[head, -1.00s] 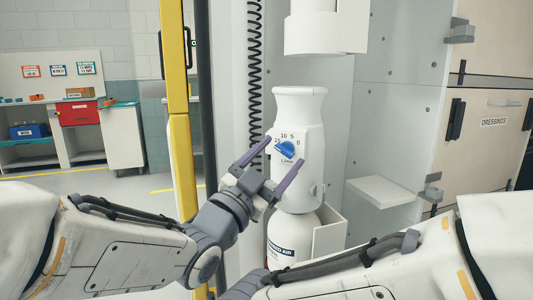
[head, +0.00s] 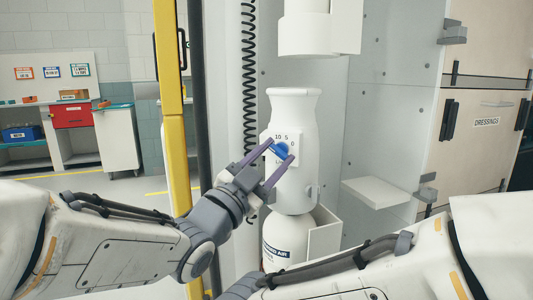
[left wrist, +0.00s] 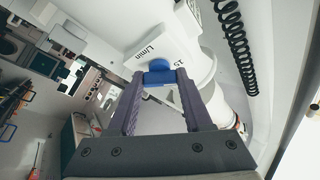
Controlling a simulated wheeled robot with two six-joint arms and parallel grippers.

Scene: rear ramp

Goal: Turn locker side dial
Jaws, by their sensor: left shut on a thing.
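The blue dial (head: 281,149) sits on the front of a white flow unit (head: 293,178) with printed numbers above it. My left gripper (head: 281,152) has its purple fingers on either side of the dial. In the left wrist view the blue dial (left wrist: 159,74) lies between the two fingertips, and the gripper is shut on it. The "L/min" marking shows beside it on the white housing (left wrist: 160,50). My right arm comes in from the lower right; its gripper is not in view.
A white air bottle (head: 286,240) stands below the unit in a white bracket. A small white shelf (head: 376,192) is to the right, before a locker marked DRESSINGS (head: 486,122). A yellow post (head: 176,130) and a black coiled hose (head: 249,80) stand to the left.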

